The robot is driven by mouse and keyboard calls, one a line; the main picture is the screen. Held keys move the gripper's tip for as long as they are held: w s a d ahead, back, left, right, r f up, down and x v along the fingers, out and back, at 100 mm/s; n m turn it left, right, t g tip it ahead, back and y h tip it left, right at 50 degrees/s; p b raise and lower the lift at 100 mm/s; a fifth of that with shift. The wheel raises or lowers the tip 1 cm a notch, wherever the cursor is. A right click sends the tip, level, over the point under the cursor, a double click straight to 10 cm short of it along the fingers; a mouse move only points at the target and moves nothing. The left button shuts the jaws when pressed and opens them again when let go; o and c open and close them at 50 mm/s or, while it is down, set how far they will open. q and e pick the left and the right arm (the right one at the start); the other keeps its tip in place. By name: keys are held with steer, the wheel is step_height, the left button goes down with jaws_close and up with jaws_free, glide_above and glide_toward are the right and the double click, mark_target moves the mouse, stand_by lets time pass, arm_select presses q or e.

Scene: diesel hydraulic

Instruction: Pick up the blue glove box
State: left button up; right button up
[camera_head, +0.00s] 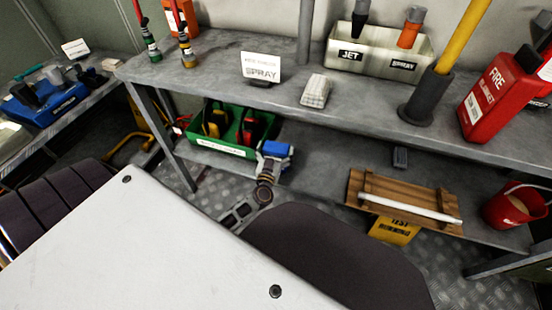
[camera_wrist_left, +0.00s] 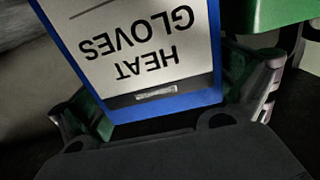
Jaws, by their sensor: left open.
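The blue glove box (camera_head: 277,148) is on the lower shelf in the head view, just right of the green bin. It is small there and partly covered by my gripper. In the left wrist view its white label (camera_wrist_left: 140,45) reads "HEAT GLOVES" upside down, inside a blue edge (camera_wrist_left: 165,107). My left gripper (camera_head: 272,160) is at the near side of the box. In the left wrist view its fingers (camera_wrist_left: 178,95) are apart, one on each side of the box. I cannot tell whether they touch it. My right gripper is in neither view.
The green bin (camera_head: 222,150) with tools stands close on the left; its green wall (camera_wrist_left: 275,14) also shows in the left wrist view. The grey upper shelf (camera_head: 225,70) runs above. A wooden board (camera_head: 400,197) and a red bucket (camera_head: 512,206) are to the right.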

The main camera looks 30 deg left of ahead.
arm_select(q)
steer(key=shift+c, duration=0.3)
steer(key=c, duration=0.8)
steer(key=shift+c, duration=0.2)
steer(key=shift+r, duration=0.2)
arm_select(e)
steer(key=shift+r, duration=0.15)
arm_select(q)
steer(key=shift+r+p, duration=0.4)
steer(key=shift+p, duration=0.05)
step_height(320, 180, up, 7)
steer(key=p, duration=0.4)
steer(key=shift+f+p, duration=0.15)
steer(key=shift+p, duration=0.25)
steer(key=shift+r+p, duration=0.7)
steer(key=shift+r, duration=0.4)
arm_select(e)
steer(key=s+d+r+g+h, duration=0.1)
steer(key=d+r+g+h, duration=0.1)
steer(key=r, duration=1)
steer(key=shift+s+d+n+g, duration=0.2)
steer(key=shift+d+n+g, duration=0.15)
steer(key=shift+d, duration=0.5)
